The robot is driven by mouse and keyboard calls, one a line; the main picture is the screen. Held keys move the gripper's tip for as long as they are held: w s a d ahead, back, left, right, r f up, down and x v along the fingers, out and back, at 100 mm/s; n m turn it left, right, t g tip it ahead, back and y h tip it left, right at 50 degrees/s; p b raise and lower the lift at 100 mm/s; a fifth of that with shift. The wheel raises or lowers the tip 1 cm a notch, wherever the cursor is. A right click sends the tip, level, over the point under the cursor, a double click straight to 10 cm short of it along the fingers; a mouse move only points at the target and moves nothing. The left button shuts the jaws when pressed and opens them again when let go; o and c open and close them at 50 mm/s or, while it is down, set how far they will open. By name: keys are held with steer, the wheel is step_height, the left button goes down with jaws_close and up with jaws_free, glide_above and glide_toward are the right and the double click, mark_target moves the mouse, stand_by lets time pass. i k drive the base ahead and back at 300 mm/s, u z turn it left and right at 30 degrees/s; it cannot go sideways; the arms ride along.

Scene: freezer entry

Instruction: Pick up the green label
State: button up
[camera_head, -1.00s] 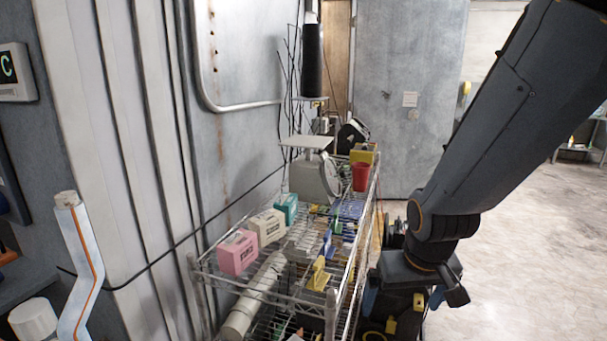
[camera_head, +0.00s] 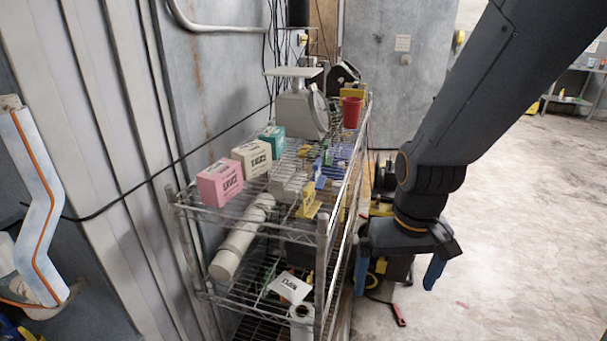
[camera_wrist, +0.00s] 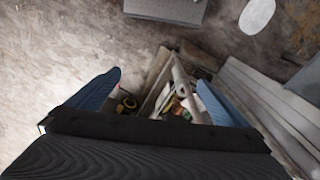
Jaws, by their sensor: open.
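I cannot tell for sure which thing is the green label. A teal-green box (camera_head: 272,140) stands at the back of a row on the wire rack's top shelf, behind a cream box (camera_head: 251,157) and a pink box (camera_head: 220,183). Small green, blue and yellow pieces (camera_head: 318,168) lie right of the row, too small to make out. My gripper (camera_head: 398,272) hangs to the right of the rack, pointing down, its blue fingers spread and empty. In the wrist view, my gripper (camera_wrist: 158,85) is open, with cluttered items beyond the fingers.
The wire rack (camera_head: 322,250) also holds a scale (camera_head: 302,113), a red cup (camera_head: 351,112) and a white tube (camera_head: 240,240). A white box (camera_head: 290,287) is on a lower shelf. A grey wall is behind; open floor (camera_head: 510,220) lies right.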

mark_target(328, 161)
steer(key=u, duration=2.85)
steer(key=k, duration=1.8)
steer(key=z, duration=1.5)
